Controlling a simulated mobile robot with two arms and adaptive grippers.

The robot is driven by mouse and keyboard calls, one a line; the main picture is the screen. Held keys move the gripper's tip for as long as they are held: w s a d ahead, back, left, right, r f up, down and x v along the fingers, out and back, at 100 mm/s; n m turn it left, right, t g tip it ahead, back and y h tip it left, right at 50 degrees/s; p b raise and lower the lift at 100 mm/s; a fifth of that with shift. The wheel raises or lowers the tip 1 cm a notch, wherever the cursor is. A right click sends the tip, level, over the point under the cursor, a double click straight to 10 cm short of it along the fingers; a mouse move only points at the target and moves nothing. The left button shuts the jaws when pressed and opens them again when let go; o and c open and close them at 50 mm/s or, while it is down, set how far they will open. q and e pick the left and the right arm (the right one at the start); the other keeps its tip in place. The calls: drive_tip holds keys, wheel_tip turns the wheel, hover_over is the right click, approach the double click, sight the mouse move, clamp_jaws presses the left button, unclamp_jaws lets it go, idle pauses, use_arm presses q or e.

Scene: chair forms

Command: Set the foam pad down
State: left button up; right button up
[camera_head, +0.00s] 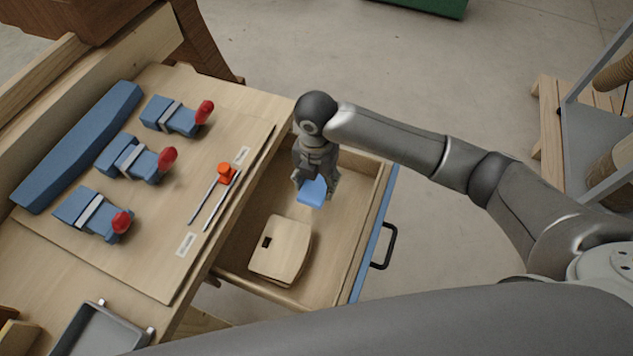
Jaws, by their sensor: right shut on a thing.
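My right gripper (316,186) comes in from the right and points down over the open drawer (345,235). It is shut on a blue foam pad (313,193), whose lower part shows below the fingers. The pad is over the inside of the drawer; I cannot tell whether it touches the drawer floor. A light wooden chair-form piece (282,248) with a small dark slot lies in the near part of the drawer. My left gripper is not in view.
The drawer has a blue front with a black handle (386,247). On the workbench board lie several blue clamps with red ends (138,159), a long blue block (78,147) and a red-headed tool (226,175). A grey tray (100,330) stands at the near left.

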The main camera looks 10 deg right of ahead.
sight(317, 180)
drive_tip(key=shift+w+d+f, duration=0.15)
drive_tip(key=shift+w+f, duration=0.35)
drive_tip(key=shift+f, duration=0.15)
drive_tip(key=shift+w+d+f, duration=0.15)
drive_tip(key=shift+w+f, duration=0.35)
drive_tip(key=shift+f, duration=0.1)
wheel_tip(317, 180, down, 3)
drive_tip(key=shift+w+p, duration=0.15)
drive_tip(key=shift+p, duration=0.2)
drive_tip(key=shift+f, duration=0.2)
drive_tip(key=shift+f, duration=0.2)
drive_tip(key=o, duration=0.7)
drive_tip(key=shift+r, duration=0.15)
wheel_tip(317, 180, up, 12)
drive_tip(key=shift+r+b, duration=0.1)
drive_tip(key=shift+b, duration=0.7)
